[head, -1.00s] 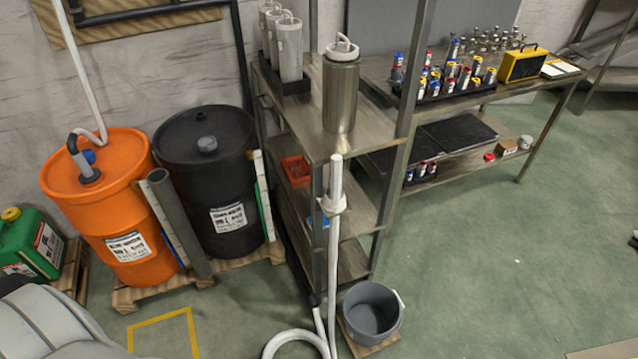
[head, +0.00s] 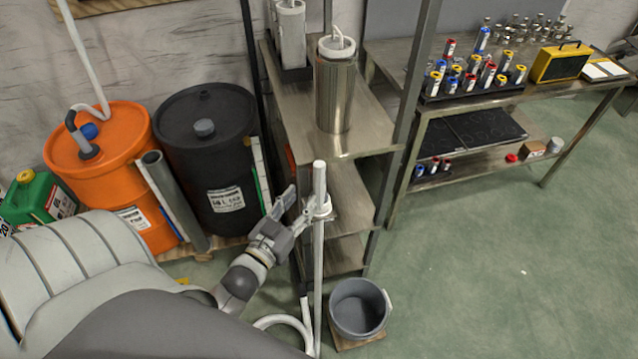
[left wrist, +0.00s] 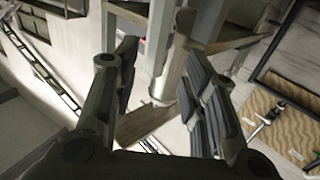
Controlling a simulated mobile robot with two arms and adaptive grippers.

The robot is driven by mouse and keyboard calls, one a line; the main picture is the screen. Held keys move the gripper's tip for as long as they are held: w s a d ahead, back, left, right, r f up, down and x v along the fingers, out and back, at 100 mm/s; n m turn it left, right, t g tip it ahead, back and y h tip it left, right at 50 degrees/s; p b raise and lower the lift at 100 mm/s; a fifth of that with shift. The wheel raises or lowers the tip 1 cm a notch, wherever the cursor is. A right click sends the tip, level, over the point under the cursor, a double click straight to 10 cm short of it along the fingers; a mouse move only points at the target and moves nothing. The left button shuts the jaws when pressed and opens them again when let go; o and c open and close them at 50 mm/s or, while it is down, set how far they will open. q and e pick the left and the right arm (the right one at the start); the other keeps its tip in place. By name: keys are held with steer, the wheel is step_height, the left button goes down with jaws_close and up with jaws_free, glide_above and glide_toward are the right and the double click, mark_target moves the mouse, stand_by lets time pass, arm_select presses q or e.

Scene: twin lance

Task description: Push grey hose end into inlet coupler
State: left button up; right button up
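My left gripper (head: 290,212) is beside the shelf's front post, just left of the upright pale grey tube (head: 319,250). Its fingers are apart in the left wrist view (left wrist: 160,85), with nothing clearly held between them. The tube passes through a white clip (head: 322,210) on the shelf. A pale hose (head: 275,321) loops on the floor near the tube's foot; its end by the post is partly hidden. I cannot make out which part is the inlet coupler. My right gripper is not in view.
A steel shelf (head: 360,141) holds a metal canister (head: 336,95). A grey bucket (head: 358,308) stands at the tube's right. Orange (head: 115,185) and black (head: 212,165) drums stand left. The green floor at the right is clear.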

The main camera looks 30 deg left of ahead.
mark_target(316, 180)
arm_select(q)
steer(key=w, duration=0.4)
steer(key=shift+w+a, duration=0.15)
steer(key=w, duration=0.1)
steer(key=w+p, duration=0.1)
steer(key=w, duration=0.1)
steer(key=w+p, duration=0.1)
steer(key=shift+w+a+r, duration=0.1)
steer(key=shift+w+r, duration=0.15)
steer(key=shift+r, duration=0.05)
steer(key=shift+w+f, duration=0.1)
steer(key=shift+w, duration=0.3)
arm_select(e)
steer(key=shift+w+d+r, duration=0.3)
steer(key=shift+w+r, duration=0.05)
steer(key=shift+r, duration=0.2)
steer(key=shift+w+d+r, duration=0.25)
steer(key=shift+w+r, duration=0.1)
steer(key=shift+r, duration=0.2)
arm_select(q)
jaws_close()
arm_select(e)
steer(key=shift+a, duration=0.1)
